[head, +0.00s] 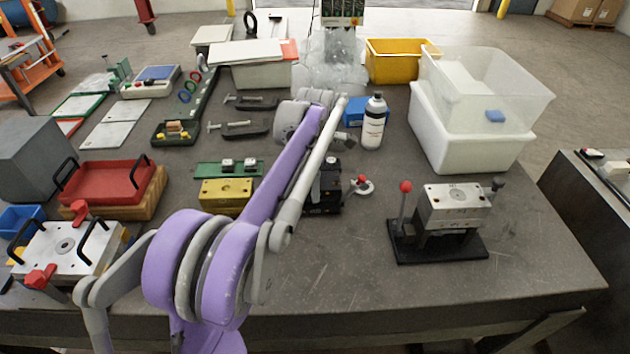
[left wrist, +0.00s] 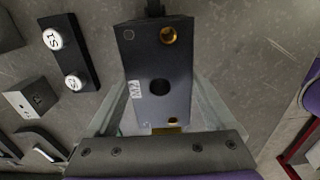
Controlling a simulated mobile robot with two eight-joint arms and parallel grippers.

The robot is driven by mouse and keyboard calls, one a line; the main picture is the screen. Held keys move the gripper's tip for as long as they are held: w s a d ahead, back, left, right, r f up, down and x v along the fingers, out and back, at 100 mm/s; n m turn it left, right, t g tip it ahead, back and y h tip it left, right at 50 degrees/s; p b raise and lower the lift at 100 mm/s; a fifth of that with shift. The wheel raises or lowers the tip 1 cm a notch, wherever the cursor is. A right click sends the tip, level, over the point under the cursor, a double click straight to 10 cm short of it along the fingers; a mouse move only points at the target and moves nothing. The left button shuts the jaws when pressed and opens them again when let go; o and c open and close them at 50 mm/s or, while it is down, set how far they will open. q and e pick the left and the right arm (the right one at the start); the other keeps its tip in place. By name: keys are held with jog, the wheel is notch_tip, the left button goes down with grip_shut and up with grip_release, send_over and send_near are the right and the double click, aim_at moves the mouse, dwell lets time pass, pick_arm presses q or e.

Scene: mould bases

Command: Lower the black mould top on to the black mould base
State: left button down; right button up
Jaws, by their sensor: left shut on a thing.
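In the left wrist view, the black mould top (left wrist: 160,62) is a dark rectangular block with a central hole, a brass-coloured ring at one corner and a white label that seems to read M2. My left gripper (left wrist: 158,105) is shut on it, with a finger along each side. In the head view, a black mould body (head: 322,203), likely the black mould base, stands mid-table, partly hidden behind my purple left arm. My left gripper's fingers are hidden there. I cannot tell whether top and base touch. My right gripper is not in view.
A brass mould block (head: 226,193) and a green plate (head: 207,170) lie left of my arm. A steel mould on a black stand (head: 440,250) is further right. The front middle is clear.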

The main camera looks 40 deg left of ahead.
pick_arm(q)
jog(key=shift+f, duration=0.35)
dwell(0.3)
grip_release()
jog(key=shift+r, duration=0.1)
notch_tip(320, 180, up, 11)
jog(key=shift+p, duration=0.3)
jog(key=shift+f, duration=0.2)
